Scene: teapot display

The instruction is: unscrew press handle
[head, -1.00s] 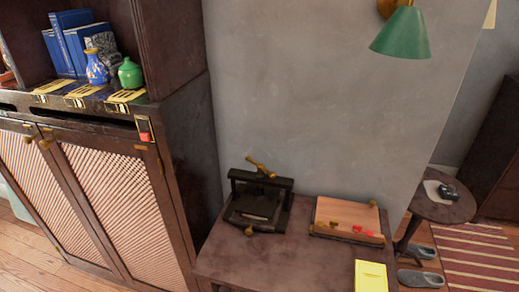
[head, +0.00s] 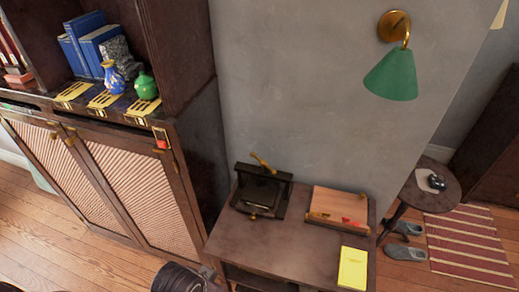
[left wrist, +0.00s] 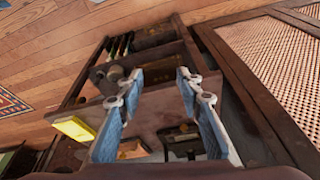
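The black press (head: 258,196) stands on the small dark table (head: 285,240) against the grey wall. Its brass handle (head: 263,161) sticks up at a slant from the top crossbar. In the left wrist view, the press (left wrist: 185,142) is partly visible low between and behind my fingers; its handle cannot be made out clearly. My left gripper (left wrist: 158,80) is open and empty, its two fingers spread apart over the table. In the head view only part of my left arm shows at the bottom edge, in front of the table and well below the press. My right gripper is not in view.
A wooden board box (head: 338,205) with red pieces sits right of the press. A yellow notepad (head: 353,268) lies near the table's front right. A tall cabinet (head: 195,140) stands close on the left. A green lamp (head: 392,75) hangs above. The table's front left is clear.

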